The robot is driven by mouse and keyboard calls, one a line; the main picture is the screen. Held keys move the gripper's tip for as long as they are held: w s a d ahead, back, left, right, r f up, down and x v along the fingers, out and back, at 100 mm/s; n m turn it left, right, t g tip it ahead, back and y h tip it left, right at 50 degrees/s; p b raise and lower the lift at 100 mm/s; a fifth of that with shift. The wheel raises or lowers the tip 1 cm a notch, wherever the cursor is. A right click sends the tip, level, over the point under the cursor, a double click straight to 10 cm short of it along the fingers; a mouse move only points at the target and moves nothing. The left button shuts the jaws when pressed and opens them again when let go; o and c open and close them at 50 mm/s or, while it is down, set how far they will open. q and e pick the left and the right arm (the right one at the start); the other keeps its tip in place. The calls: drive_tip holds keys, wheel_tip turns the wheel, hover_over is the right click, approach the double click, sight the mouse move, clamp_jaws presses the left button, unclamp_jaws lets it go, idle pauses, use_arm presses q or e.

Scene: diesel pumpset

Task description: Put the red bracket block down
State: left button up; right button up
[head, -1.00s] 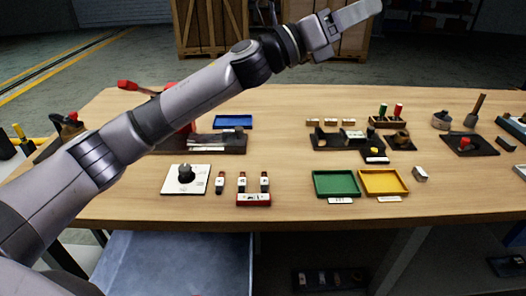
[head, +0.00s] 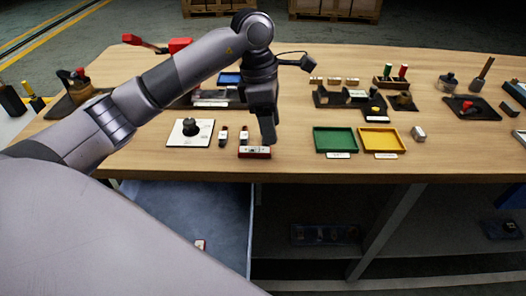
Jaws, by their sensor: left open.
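A red block with a pale, marked top (head: 255,152) lies near the table's front edge; it looks like the bracket block. My left gripper (head: 268,139) points down at the block's right end, its fingertips just above or behind it. It is open, though seen edge-on, so the gap between the fingers does not show. I cannot tell whether it touches the block. Two small red, white and dark pieces (head: 223,136) (head: 244,136) stand left of the gripper. The gripper covers the place of a third. My right gripper is not in view.
A white plate with a black knob (head: 189,140) lies to the left. Dark fixtures (head: 345,98) stand behind. A small red-and-white piece (head: 200,244) shows below the table edge.

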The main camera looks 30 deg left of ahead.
sight(255, 149)
use_arm(q)
drive_tip(key=a, duration=0.1)
drive_tip(key=a+y, duration=0.1)
drive_tip(key=a, duration=0.1)
drive_tip(key=shift+s+f+n+y, duration=0.25)
drive_tip(key=shift+s+n+y, duration=0.15)
drive_tip(key=shift+a+f, duration=0.15)
drive_tip(key=shift+a, duration=0.05)
drive_tip(key=shift+w+a+f+p, duration=0.1)
drive_tip(key=shift+f+p, duration=0.2)
drive_tip(key=shift+f, duration=1.4)
drive_tip(key=shift+a+f+p, duration=0.1)
drive_tip(key=shift+f+p, duration=0.2)
drive_tip(key=shift+f, duration=1.4)
clamp_jaws()
